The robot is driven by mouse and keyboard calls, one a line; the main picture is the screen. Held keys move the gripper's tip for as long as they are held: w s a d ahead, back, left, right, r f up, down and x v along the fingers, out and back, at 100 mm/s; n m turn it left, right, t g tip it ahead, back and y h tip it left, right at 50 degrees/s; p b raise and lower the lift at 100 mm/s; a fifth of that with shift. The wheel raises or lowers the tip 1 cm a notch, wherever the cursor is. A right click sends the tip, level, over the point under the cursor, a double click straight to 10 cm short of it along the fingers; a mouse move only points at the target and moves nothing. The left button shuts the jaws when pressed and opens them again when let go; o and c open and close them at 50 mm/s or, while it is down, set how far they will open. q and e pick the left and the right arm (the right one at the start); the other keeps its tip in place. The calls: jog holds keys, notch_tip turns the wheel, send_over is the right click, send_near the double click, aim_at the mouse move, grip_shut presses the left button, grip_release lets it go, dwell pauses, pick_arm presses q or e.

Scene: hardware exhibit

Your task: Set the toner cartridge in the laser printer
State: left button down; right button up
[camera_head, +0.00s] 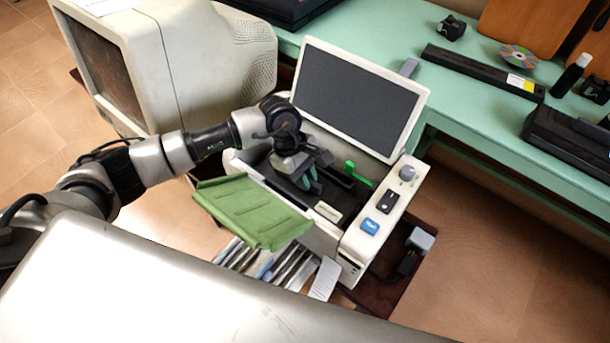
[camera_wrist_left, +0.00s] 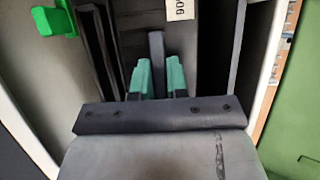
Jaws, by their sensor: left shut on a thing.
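The laser printer (camera_head: 350,240) is off-white, with its dark-faced lid (camera_head: 355,95) raised and a green front flap (camera_head: 250,212) folded out. My left gripper (camera_head: 311,186) reaches down into the printer's open top. In the left wrist view, its two teal fingers (camera_wrist_left: 158,78) are shut on the dark grey upright grip of the black toner cartridge (camera_wrist_left: 130,30). The cartridge has a white label with printed characters and lies within the printer bay between the side walls. Whether it is fully seated cannot be told. My right gripper is not in view.
A bright green lever (camera_head: 356,174) stands at the bay's right side; it also shows in the left wrist view (camera_wrist_left: 54,20). A large beige CRT monitor (camera_head: 190,60) stands at left. A teal table (camera_head: 470,110) behind holds a disc (camera_head: 519,56) and black devices.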

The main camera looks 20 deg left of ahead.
pick_arm(q)
jog(key=shift+f, duration=0.15)
jog(key=c, duration=1.1)
grip_release()
jog(key=shift+r+p, duration=0.45)
jog(key=shift+r, duration=0.05)
jog(key=b+v, duration=0.1)
jog(key=v, duration=1)
jog(key=shift+a+r, duration=0.2)
jog(key=shift+r, duration=0.05)
